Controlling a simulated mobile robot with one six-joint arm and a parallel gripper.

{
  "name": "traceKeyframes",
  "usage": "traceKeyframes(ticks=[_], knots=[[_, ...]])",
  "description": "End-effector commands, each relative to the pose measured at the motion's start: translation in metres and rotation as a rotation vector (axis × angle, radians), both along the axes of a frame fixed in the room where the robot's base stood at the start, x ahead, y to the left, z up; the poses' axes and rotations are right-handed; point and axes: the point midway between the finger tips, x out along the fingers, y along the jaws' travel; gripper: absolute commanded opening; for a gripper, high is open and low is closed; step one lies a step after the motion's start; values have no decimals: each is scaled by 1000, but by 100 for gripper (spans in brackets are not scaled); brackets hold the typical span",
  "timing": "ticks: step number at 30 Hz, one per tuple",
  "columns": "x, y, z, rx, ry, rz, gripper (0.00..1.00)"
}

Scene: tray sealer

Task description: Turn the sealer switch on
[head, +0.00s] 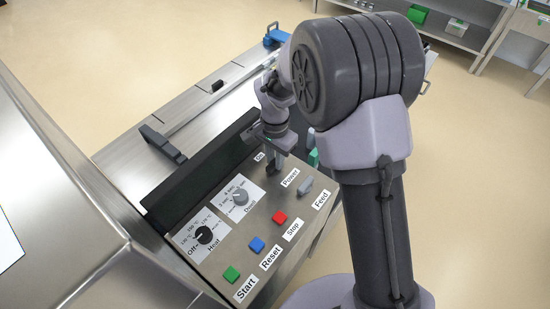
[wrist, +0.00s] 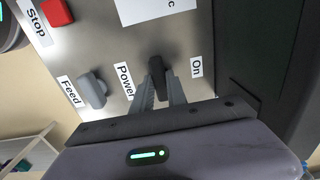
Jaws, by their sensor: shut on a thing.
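The sealer's control panel (head: 262,228) slopes up below my arm. The black power switch (wrist: 158,68) sits on it between the "Power" label (wrist: 125,80) and the "On" label (wrist: 195,68). My gripper (wrist: 160,92) is shut on this switch, one finger on each side. In the head view my gripper (head: 273,165) is at the panel's upper right part and mostly covers the switch. The switch's lower part is hidden between the fingers in the wrist view, and I cannot tell its exact setting.
Close by is the grey Feed switch (head: 305,187). Red Stop (head: 280,218), blue Reset (head: 257,243) and green Start (head: 231,274) buttons line the near side. Dwell (head: 240,197) and Heat (head: 204,235) knobs lie left. A dark raised wall (head: 200,172) runs behind the panel.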

Motion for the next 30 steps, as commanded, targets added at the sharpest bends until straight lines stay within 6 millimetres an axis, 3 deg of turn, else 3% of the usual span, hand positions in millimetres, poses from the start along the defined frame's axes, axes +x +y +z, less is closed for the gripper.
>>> traceKeyframes(ticks=[11,30], knots=[[0,0,1,0,0,110,0],[0,0,2,1,0,694,0]])
